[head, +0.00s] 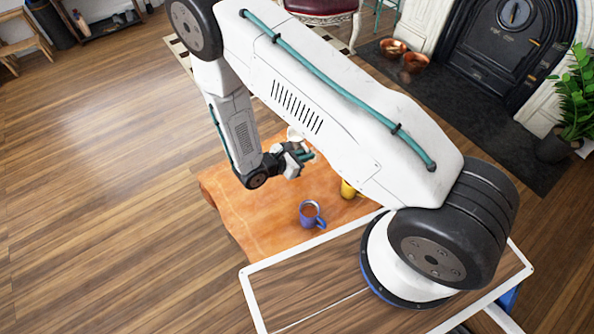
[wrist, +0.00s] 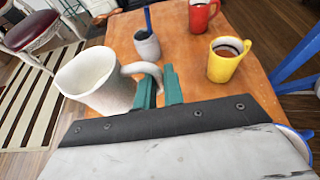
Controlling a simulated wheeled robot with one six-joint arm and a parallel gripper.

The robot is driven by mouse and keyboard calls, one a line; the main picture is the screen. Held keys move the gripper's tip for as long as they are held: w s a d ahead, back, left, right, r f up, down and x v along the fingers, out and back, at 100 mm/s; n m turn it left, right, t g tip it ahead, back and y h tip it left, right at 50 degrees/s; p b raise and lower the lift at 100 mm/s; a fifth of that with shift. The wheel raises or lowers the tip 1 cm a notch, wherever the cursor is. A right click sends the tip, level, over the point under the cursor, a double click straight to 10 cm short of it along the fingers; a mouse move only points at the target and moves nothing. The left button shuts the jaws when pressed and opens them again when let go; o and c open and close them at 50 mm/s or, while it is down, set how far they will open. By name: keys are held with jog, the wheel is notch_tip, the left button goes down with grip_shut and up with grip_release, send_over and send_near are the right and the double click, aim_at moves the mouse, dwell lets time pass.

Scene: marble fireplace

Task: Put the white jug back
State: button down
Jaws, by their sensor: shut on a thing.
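The white jug (wrist: 92,80) shows large at the left of the wrist view, tilted in that picture, its handle reaching right to the teal fingers. My gripper (wrist: 159,88) is shut on the handle. In the head view my gripper (head: 305,156) is over the orange-brown wooden table (head: 233,205), and a small part of the white jug (head: 294,134) shows behind it. My arm hides much of the table there. I cannot tell whether the jug's base touches the table.
A yellow mug (wrist: 226,64), a red mug (wrist: 203,14) and a grey cup (wrist: 147,46) with a blue stick stand on the table. A blue mug (head: 309,214) stands near its front edge. A red-seated chair (head: 320,8) is beyond. The table's left part looks clear.

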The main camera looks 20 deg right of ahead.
jog(key=f, duration=1)
jog(key=shift+s, duration=0.2)
jog(key=shift+f, duration=0.15)
jog(key=c, duration=1.6)
grip_release()
jog(key=shift+o, duration=0.5)
